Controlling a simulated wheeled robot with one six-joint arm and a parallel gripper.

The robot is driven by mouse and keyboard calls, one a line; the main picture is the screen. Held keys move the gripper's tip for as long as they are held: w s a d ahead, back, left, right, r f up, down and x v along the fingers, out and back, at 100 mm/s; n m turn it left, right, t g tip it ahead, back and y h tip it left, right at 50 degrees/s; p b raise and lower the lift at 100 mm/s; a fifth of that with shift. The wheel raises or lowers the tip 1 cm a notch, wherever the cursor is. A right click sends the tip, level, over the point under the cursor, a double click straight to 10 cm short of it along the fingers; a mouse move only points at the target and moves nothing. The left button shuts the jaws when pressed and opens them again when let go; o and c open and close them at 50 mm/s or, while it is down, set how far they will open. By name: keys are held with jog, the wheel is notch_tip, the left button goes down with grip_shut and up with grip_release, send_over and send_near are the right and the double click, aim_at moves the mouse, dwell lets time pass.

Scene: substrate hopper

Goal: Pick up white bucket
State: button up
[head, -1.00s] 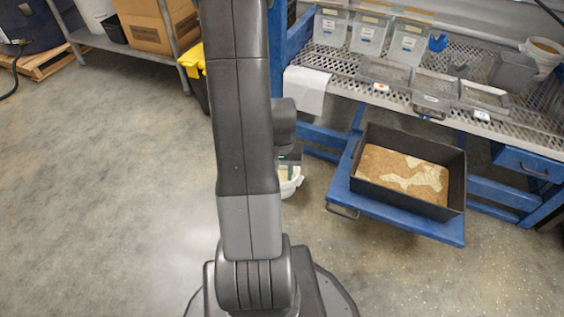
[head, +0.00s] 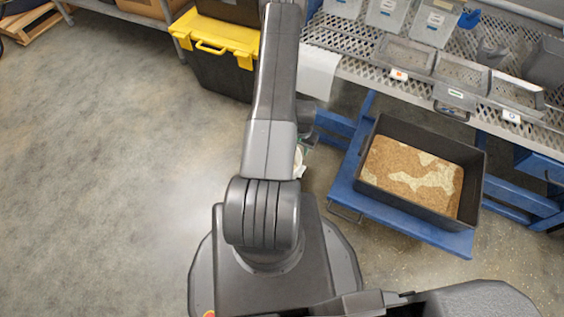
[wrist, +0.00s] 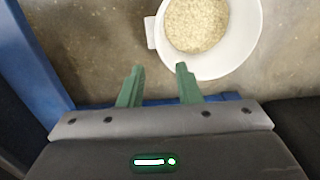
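The white bucket (wrist: 205,66) stands on the concrete floor at the top of the wrist view, with pale grainy material (wrist: 196,22) inside. It has a small white tab on its left side. My gripper (wrist: 158,69) has two green fingers, spread apart with nothing between them. The bucket lies just beyond the fingertips, offset to the right, and appears apart from them. In the head view only a sliver of the white bucket (head: 298,160) shows beside my arm, which hides the rest. My gripper is mostly hidden there too.
A blue steel frame stands right of the arm, with a black tray (head: 416,205) of brown and pale substrate on its low blue shelf. Above is a mesh shelf with grey bins (head: 456,90). A black tote with a yellow lid (head: 217,38) stands behind. The floor at left is clear.

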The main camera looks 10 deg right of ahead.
jog(key=f+b, duration=0.2)
jog(key=f, duration=0.4)
jog(key=f+b, duration=0.2)
jog(key=f, duration=0.5)
jog(key=shift+s+a+f, duration=0.1)
jog(key=shift+s+a, duration=0.05)
jog(key=shift+a, duration=0.05)
grip_shut()
